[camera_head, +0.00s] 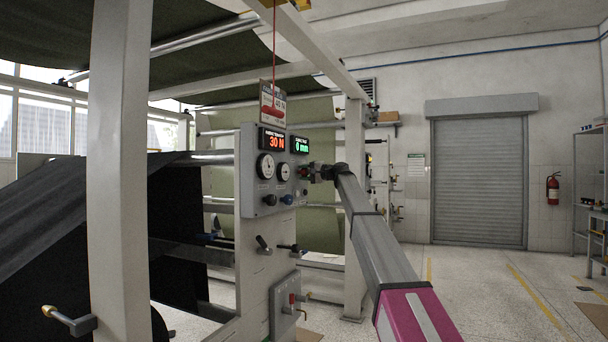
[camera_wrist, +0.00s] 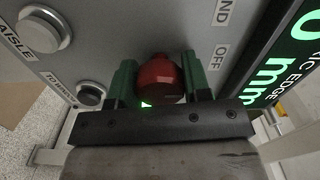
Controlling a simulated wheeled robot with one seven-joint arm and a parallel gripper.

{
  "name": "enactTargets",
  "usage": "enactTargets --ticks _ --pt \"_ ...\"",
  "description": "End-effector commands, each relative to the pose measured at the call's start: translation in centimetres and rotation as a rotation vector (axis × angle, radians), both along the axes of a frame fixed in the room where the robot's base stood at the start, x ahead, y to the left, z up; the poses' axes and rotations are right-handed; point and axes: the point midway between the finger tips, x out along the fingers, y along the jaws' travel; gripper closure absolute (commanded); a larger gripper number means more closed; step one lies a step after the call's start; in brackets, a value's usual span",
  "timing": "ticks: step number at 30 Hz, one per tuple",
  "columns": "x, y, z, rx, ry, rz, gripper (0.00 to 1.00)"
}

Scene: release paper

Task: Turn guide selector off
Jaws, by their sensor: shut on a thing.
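A red knob (camera_wrist: 158,76), which I take to be the guide selector, stands out from a grey control panel (camera_wrist: 130,25) in the wrist view. My gripper (camera_wrist: 158,84) has its two green fingers on either side of it and is shut on it. The label OFF (camera_wrist: 216,58) is printed to the right of the knob, with a label ending in ND above it. The knob's pointer direction cannot be told. In the head view my gripper (camera_head: 314,172) is at the right edge of the panel (camera_head: 251,207), and little of the knob shows there.
Two round grey buttons (camera_wrist: 40,35) sit left of the knob, one by the label AISLE. A green display (camera_wrist: 285,60) is close on the right. In the head view, gauges (camera_head: 265,166) and a red 30 N display (camera_head: 272,140) share the panel. Open floor (camera_head: 480,285) lies to the right.

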Motion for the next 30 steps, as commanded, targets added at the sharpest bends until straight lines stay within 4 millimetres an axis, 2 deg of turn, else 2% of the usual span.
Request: enactTargets --ticks 7,8,9,10,22,26,30 --pt "-0.1 -0.1 -0.1 -0.002 0.001 0.001 0.8" --pt "-0.1 -0.1 -0.1 -0.002 0.001 0.001 0.49" --pt "-0.1 -0.1 -0.1 -0.002 0.001 0.001 0.36" --pt "-0.1 -0.1 -0.1 -0.002 0.002 0.001 0.3" --pt "-0.2 -0.4 -0.1 -0.001 0.001 0.0 0.3" --pt "-0.6 -1.5 -0.1 0.0 0.001 -0.001 0.3" --pt "-1.3 -3.4 -0.1 0.0 0.001 -0.001 0.3"
